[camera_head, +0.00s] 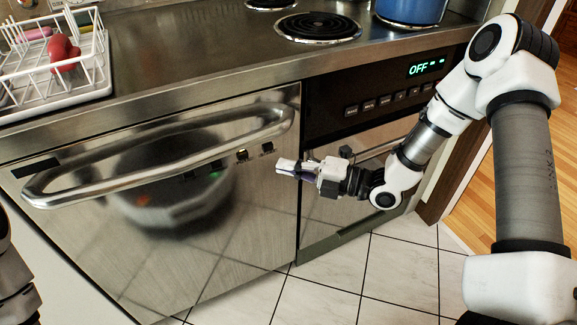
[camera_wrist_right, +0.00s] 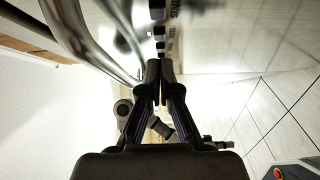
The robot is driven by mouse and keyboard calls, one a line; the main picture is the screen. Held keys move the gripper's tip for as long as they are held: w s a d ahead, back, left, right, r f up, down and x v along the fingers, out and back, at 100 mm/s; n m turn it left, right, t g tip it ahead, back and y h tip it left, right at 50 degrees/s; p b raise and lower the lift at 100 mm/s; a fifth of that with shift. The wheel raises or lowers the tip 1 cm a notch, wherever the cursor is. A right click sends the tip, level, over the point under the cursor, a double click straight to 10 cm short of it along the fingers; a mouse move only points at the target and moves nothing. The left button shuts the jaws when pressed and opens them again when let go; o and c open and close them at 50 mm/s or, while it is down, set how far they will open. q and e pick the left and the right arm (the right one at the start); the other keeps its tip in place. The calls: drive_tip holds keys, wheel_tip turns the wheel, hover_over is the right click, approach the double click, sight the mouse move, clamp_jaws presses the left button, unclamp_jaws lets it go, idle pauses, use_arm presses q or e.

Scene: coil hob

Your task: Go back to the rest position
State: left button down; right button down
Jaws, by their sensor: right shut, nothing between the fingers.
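My right gripper (camera_head: 287,168) is in front of the dishwasher door, just below the right end of its bar handle (camera_head: 150,160). Its fingers are together with nothing between them, and they point left. In the right wrist view my right gripper (camera_wrist_right: 160,70) shows with its fingertips meeting near the handle and the door's buttons. I cannot tell whether the fingers touch the door. Only a dark part of my left arm shows at the left edge of the head view; its gripper is out of frame.
The steel dishwasher door (camera_head: 255,215) is shut. An oven panel (camera_head: 385,90) reading OFF stands to its right. Above are a coil burner (camera_head: 318,27), a blue pot (camera_head: 411,10) and a white dish rack (camera_head: 60,88) holding a red object (camera_head: 64,52). The tiled floor (camera_head: 330,270) is clear.

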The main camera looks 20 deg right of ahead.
idle(0.5)
drive_tip(key=s+a+f+m+g+h, duration=0.1)
drive_tip(key=s+a+f+g, duration=0.15)
drive_tip(key=f, duration=0.45)
drive_tip(key=s+a+f+m+g+h, duration=0.1)
drive_tip(key=s+a+f+g, duration=0.1)
drive_tip(key=s+a+f, duration=0.3)
drive_tip(key=s+d+f+m+g+h, duration=0.3)
drive_tip(key=s+f+m+h, duration=0.1)
drive_tip(key=s+f+m, duration=0.45)
drive_tip(key=s+d+f+m+g+h, duration=0.3)
drive_tip(key=s+f+m+h, duration=0.2)
drive_tip(key=s+f+m, duration=0.3)
drive_tip(key=s+d+m+g+h, duration=0.2)
drive_tip(key=s+d+m, duration=0.15)
drive_tip(key=m, duration=0.55)
wheel_tip(320, 180, up, 22)
drive_tip(key=p, duration=2.3)
drive_tip(key=shift+w+d+r, duration=0.15)
drive_tip(key=shift+w+r, duration=0.05)
drive_tip(key=shift+w, duration=0.25)
